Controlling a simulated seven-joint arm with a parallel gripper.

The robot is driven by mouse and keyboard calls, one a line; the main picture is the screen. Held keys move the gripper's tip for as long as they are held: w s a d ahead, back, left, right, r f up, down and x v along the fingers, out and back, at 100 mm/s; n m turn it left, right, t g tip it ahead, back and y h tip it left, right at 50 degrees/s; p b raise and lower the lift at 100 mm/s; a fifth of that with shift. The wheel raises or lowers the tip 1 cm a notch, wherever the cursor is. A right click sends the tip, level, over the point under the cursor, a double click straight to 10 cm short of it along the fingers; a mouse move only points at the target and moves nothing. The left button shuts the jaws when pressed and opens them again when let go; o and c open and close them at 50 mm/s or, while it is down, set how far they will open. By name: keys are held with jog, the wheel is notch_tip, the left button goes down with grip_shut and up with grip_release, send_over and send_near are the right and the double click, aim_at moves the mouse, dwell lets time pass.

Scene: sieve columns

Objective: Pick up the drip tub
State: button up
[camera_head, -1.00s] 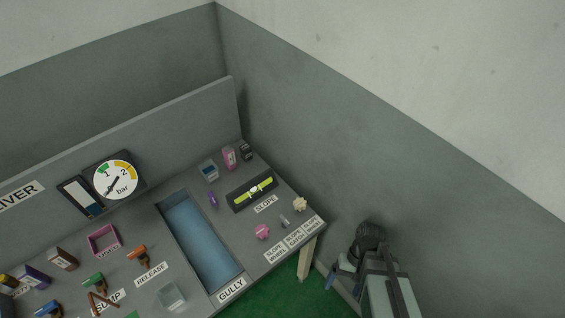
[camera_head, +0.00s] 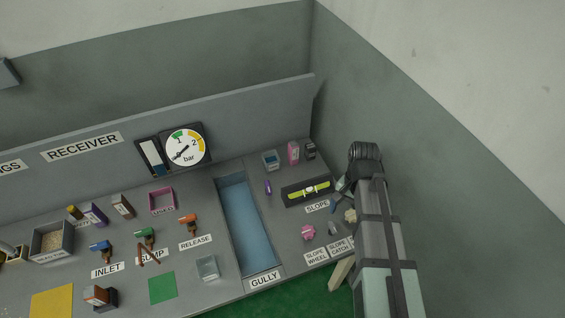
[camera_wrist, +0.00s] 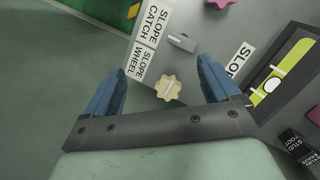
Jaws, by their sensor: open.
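A small clear, open tub (camera_head: 207,268), which looks like the drip tub, stands on the grey bench left of the blue gully, near the front edge. It is outside the wrist view. My gripper (camera_head: 343,186) is at the right end of the bench, by the slope fittings, far to the right of the tub. In the wrist view its blue fingers (camera_wrist: 163,68) are spread apart with nothing between them. A cream star-shaped knob (camera_wrist: 168,88) shows just beyond them, beside the slope wheel label.
The blue gully trough (camera_head: 250,225) lies between my gripper and the tub. A green square (camera_head: 163,288) and the orange release handle (camera_head: 188,222) are near the tub. A pink knob (camera_head: 308,232) and a yellow-green level (camera_head: 308,190) are on the right. The back panel and walls bound the bench.

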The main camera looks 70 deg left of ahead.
jog(key=s+a+r+n+t+y, duration=0.1)
jog(key=s+a+n, duration=0.15)
jog(key=a, duration=0.75)
jog(key=s+a+r+n+y, duration=0.1)
jog(key=s+a+r+n, duration=0.15)
jog(key=a, duration=0.65)
notch_tip(320, 180, up, 2)
jog(key=n, duration=0.6)
send_over(271, 159)
jog(key=d, duration=0.3)
jog(key=shift+t+y, duration=0.3)
jog(key=shift+y, duration=0.1)
jog(key=f, duration=0.8)
jog(key=shift+s+a+f, duration=0.15)
jog(key=shift+a, duration=0.05)
jog(key=shift+s+f, duration=0.15)
jog(key=shift+f, duration=1.15)
jog(key=shift+s+f, duration=0.1)
jog(key=shift+f, duration=1.2)
jog(key=c, duration=1.1)
jog(key=shift+o, duration=0.2)
jog(key=shift+r, duration=0.1)
